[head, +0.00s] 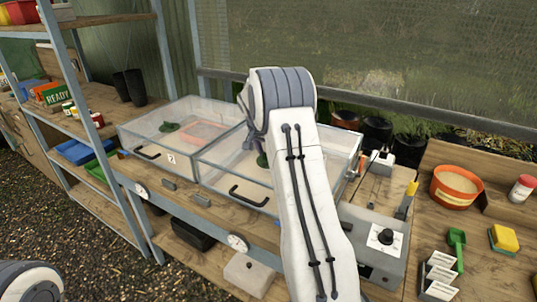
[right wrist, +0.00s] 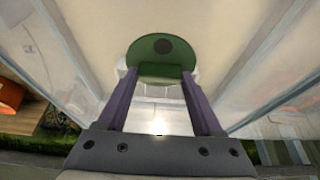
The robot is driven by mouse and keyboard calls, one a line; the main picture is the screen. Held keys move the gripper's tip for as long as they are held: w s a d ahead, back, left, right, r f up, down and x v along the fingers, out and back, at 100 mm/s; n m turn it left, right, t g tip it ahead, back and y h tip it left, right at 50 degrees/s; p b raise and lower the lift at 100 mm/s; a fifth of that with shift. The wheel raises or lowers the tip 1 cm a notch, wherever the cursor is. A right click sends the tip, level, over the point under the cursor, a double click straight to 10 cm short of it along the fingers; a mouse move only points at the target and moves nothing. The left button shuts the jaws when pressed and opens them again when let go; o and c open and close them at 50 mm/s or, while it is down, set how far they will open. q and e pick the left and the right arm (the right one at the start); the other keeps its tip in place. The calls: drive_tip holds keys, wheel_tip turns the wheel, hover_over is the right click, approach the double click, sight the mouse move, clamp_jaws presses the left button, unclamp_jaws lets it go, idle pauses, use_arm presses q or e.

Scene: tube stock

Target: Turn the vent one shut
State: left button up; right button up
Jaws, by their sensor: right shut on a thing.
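The right clear propagator box (head: 215,178) stands on the bench, largely behind my right arm. A green vent (head: 262,160) shows on it beside the arm. In the right wrist view the green vent (right wrist: 162,46) is a round disc with a dark spot and a raised grip below it. My right gripper (right wrist: 160,76) is shut on that grip, one purple finger on each side. In the head view my right gripper (head: 249,142) is mostly hidden by my arm. The box's number is not visible. My left gripper is out of view; only part of that arm shows lower left.
A second clear box (head: 150,135) labelled 2, with its own green vent (head: 168,127), stands to the left. A grey control box with a dial (head: 386,237), an orange pot (head: 456,187) and a green scoop (head: 457,242) are to the right. A shelf post (head: 80,95) rises at left.

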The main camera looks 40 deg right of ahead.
idle(0.3)
drive_tip(key=o, duration=1.4)
drive_tip(key=shift+c, duration=0.2)
drive_tip(key=shift+r, duration=0.1)
drive_tip(key=b+v, duration=0.1)
drive_tip(key=v, duration=0.9)
drive_tip(key=shift+a+r, duration=0.1)
drive_tip(key=shift+r, duration=0.05)
